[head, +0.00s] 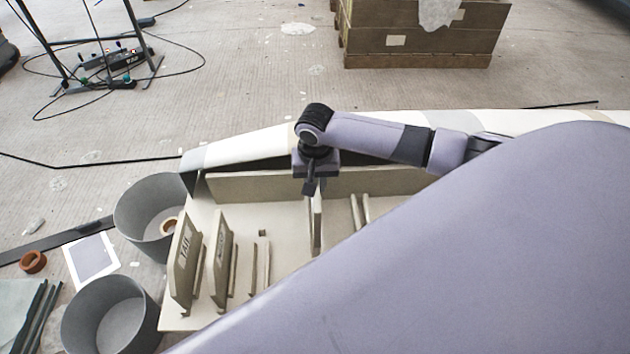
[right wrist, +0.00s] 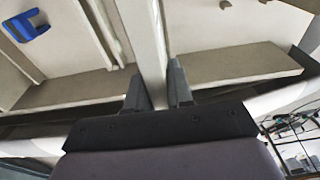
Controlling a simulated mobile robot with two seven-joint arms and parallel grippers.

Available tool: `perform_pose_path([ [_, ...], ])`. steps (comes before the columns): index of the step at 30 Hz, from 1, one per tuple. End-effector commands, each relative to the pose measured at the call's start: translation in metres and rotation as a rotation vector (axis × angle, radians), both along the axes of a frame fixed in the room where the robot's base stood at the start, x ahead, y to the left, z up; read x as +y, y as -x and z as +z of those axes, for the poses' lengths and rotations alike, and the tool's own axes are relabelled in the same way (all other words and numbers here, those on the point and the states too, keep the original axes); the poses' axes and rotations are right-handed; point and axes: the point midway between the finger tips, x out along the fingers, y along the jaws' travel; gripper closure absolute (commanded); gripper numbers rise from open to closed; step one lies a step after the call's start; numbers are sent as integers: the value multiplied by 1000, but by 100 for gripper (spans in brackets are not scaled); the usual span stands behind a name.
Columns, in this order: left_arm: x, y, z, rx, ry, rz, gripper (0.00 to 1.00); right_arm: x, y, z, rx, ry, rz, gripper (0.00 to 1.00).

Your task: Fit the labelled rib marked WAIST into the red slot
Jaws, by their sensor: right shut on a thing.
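My right gripper (head: 312,188) reaches into the mould (head: 285,225) and is shut on a thin pale rib (head: 316,222). In the right wrist view the two grey fingers (right wrist: 156,78) stand on either side of this rib (right wrist: 146,32). I cannot read a label on it, so I cannot tell whether it is marked WAIST. Two labelled ribs (head: 185,262) (head: 219,262) stand upright at the left of the mould; their lettering is too small to read surely. No red slot shows in either view. My left gripper is not in view.
Low paired strips (head: 359,211) stand on the mould floor. A blue bracket (right wrist: 27,25) shows in the right wrist view. Two grey tubs (head: 150,205) (head: 112,318) stand left of the mould. A large lavender shape blocks the head view's lower right. A crate (head: 420,40) stands behind.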

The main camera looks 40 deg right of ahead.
Motion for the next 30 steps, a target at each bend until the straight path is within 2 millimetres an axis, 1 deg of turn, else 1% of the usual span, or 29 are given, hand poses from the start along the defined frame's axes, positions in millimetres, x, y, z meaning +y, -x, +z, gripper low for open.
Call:
perform_pose_path([
  [5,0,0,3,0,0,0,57,0,0,2,0,-1,1,100],
  [11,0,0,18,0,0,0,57,2,3,3,1,-3,0,100],
  [12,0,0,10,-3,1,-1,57,2,2,-7,0,-1,0,100],
  [21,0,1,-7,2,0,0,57,2,2,-38,0,-1,1,100],
  [30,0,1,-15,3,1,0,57,2,2,-55,-1,-2,1,100],
])
